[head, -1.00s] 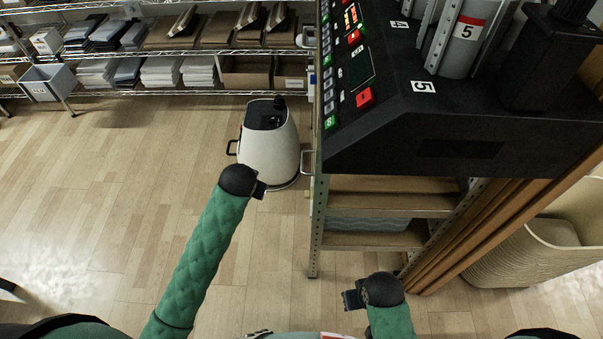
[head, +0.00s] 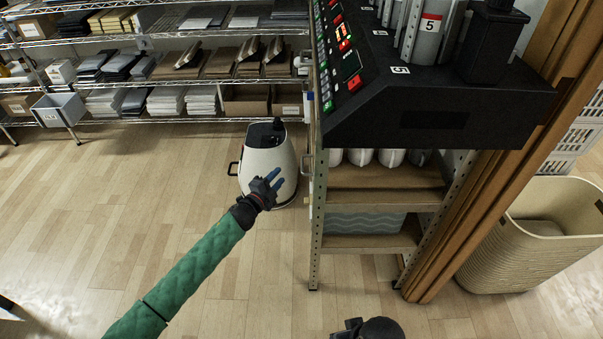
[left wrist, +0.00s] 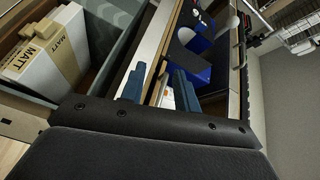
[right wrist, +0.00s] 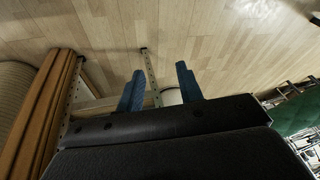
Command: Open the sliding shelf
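A metal-framed rack with wooden shelves (head: 375,243) stands under the black press (head: 440,120). Pale metal handles (head: 307,162) show on its left side in the head view. The upper shelf holds several white mugs (head: 362,157). My left gripper (head: 276,181) is left of the rack, below handle level in the picture, apart from it. In the left wrist view its blue fingers (left wrist: 160,88) are spread, with shelf edges beyond them. My right gripper (head: 342,330) is at the bottom edge, partly cut off. In the right wrist view its fingers (right wrist: 160,88) are apart and empty.
A white rounded machine (head: 268,160) stands on the floor behind my left gripper. Wire shelving (head: 180,117) with boxes and paper is at the back. Brown posts (head: 490,200) and a beige basket (head: 525,250) are at the right. The floor at left is clear.

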